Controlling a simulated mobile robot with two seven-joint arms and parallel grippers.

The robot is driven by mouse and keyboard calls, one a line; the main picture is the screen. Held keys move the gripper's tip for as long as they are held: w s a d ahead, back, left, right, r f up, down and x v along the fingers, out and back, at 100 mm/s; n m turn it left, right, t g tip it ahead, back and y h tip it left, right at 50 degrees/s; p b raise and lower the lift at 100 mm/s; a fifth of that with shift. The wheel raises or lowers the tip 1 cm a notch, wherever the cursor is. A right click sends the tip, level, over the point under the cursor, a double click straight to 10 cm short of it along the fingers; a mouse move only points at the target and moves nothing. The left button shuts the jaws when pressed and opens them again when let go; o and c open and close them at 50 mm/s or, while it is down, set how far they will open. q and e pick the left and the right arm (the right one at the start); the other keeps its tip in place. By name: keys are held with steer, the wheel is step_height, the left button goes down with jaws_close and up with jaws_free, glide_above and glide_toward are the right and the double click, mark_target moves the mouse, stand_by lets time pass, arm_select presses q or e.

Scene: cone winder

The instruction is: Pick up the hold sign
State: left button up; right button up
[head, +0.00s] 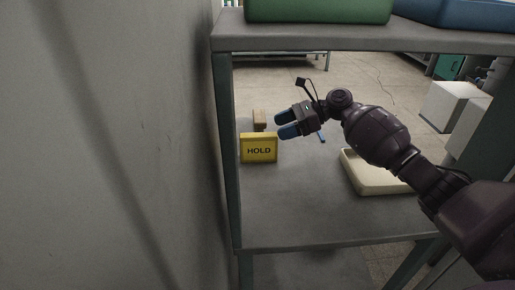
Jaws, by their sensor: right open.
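The hold sign (259,149) is a small yellow block with the black word HOLD on its face. It stands upright at the left side of the grey shelf, facing me. My right gripper (281,125) reaches in from the right, with its two blue-tipped fingers pointing left. The fingers are open and empty, just above and to the right of the sign in the picture. Whether they touch the sign cannot be told. My left gripper is not in view.
A cream tray (371,186) lies under my right arm. An upper shelf (300,37) carries a green bin (318,10) and a blue bin (470,14). A grey wall (110,150) fills the left. The shelf's front is clear.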

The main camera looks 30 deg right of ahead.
mark_target(262, 134)
steer(key=shift+w+a+f, duration=0.25)
steer(key=shift+a+f, duration=0.05)
steer(key=shift+a, duration=0.2)
steer(key=b+x, duration=0.1)
steer(key=x, duration=0.3)
steer(key=shift+w+a+f+b, duration=0.1)
steer(key=shift+a+f+b, duration=0.15)
steer(key=shift+f+b, duration=0.15)
steer(key=shift+w+a, duration=0.1)
steer(key=shift+a, duration=0.05)
steer(key=shift+r, duration=0.2)
steer(key=c, duration=1)
